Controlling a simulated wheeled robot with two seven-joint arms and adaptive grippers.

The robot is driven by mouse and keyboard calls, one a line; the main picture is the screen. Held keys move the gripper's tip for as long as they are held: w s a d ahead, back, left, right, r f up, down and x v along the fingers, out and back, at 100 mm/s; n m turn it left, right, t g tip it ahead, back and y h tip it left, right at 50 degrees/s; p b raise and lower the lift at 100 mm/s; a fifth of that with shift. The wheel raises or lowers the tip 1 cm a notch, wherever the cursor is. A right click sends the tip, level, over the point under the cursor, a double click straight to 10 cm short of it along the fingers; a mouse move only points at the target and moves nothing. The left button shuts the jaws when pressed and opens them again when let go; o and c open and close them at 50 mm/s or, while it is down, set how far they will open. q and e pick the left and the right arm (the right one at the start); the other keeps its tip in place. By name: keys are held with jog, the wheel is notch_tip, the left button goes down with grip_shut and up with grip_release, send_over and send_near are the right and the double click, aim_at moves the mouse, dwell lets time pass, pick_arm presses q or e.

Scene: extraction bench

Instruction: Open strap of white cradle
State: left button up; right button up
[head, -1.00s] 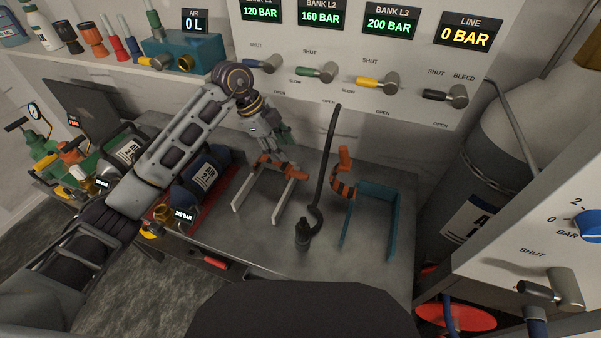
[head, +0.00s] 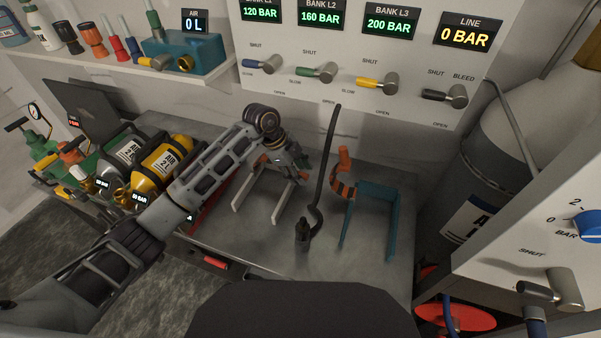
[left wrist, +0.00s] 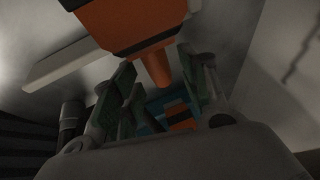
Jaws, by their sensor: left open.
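The white cradle (head: 240,196) stands on the bench's left part, with two pale rails toward me. Its orange strap (head: 263,160) is largely hidden behind my left gripper in the head view. In the left wrist view the orange strap (left wrist: 130,22) is large at the top, and its narrow orange tab points down between the open fingers. I cannot tell whether they touch it. My left gripper (head: 299,172) is open at the cradle's right side; its fingers also show in the left wrist view (left wrist: 160,95). My right gripper is not in view.
A dark hose (head: 326,170) with a black end stands upright right of the cradle. A teal cradle (head: 378,190) with a raised orange strap (head: 344,172) is farther right. A yellow cylinder (head: 165,160) lies left, beyond my arm. Valve levers line the panel behind.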

pick_arm(q)
jog(key=shift+d+f, duration=0.2)
jog(key=shift+f, duration=0.15)
grip_shut()
